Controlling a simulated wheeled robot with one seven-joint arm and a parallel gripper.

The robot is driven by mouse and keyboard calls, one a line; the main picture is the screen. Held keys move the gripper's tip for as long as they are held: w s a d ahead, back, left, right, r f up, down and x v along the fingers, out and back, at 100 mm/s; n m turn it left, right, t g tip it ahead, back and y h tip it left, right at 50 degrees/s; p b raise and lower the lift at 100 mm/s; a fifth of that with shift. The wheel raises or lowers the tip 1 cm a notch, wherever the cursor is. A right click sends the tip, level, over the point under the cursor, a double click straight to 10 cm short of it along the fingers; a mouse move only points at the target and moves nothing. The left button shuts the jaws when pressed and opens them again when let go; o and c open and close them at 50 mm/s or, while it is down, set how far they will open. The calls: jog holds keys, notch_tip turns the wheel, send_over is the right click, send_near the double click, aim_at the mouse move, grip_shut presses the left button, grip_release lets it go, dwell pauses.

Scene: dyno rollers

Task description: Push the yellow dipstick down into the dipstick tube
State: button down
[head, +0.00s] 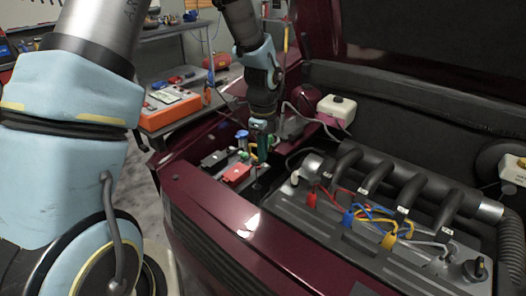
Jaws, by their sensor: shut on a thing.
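My gripper (262,150) points down into the left part of the open engine bay, between the battery and the engine. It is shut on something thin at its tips. A small yellow bit (254,147) shows at the fingers and looks like the dipstick's handle, but it is too small to make out well. The dipstick tube cannot be picked out; the fingers and the dark bay hide that area. How far the dipstick sits in the tube cannot be told.
A battery with a red cover (237,173) and a blue cap (242,134) are left of my gripper. The engine (380,215), with black intake pipes and coloured wires, fills the right. A white reservoir (337,107) stands behind. The dark red front body edge (225,225) lies nearest.

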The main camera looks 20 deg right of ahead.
notch_tip(320, 180, down, 10)
jog(key=b, duration=0.5)
jog(key=shift+r, duration=0.15)
dwell(0.3)
jog(key=c, duration=0.9)
grip_release()
jog(key=shift+o, duration=0.2)
jog(key=shift+r+b, duration=0.1)
jog(key=shift+b, duration=0.2)
notch_tip(320, 180, up, 11)
jog(key=shift+f+b, duration=0.2)
jog(key=shift+b, duration=0.4)
